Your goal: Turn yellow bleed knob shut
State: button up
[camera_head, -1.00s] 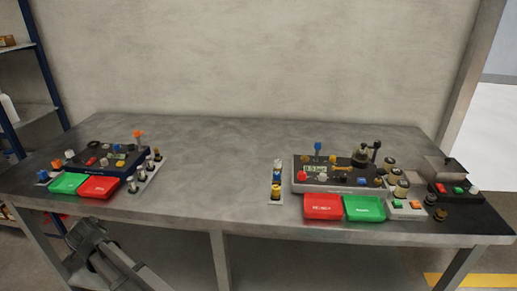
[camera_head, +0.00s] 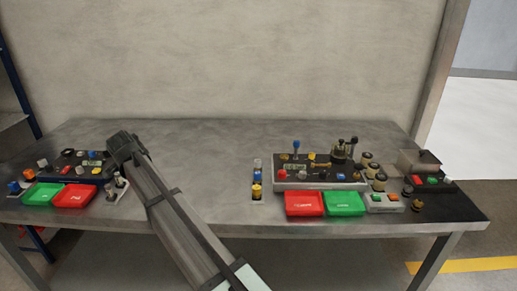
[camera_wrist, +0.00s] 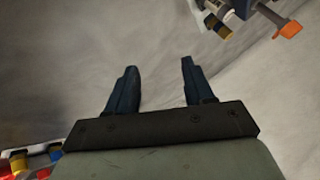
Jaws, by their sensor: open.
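Several yellow or brass knobs show, and I cannot tell which is the bleed knob. One yellow knob (camera_head: 256,191) stands at the near end of a small strip mid-table. In the wrist view a brass-yellow knob (camera_wrist: 218,29) is at the top right, near an orange-tipped lever (camera_wrist: 288,29). A small yellow part (camera_wrist: 4,164) is cut off at the lower left. My gripper (camera_wrist: 157,68) is open and empty over bare grey surface, apart from these parts. In the head view my arm reaches the left panel (camera_head: 80,166), and its end hides part of that panel; the fingers are hidden there.
Red (camera_head: 74,196) and green (camera_head: 42,194) trays sit before the left panel. The table middle (camera_head: 215,165) is clear.

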jog(key=w+d+r+g+h, duration=0.2)
jog(key=w+d, duration=0.8)
jog(key=d, duration=0.5)
notch_tip(320, 180, up, 7)
jog(key=n+g, duration=0.2)
jog(key=g, duration=0.4)
send_over(312, 153)
notch_tip(312, 153, down, 12)
jog(key=shift+s+f, duration=0.1)
jog(key=shift+f, duration=0.15)
grip_shut()
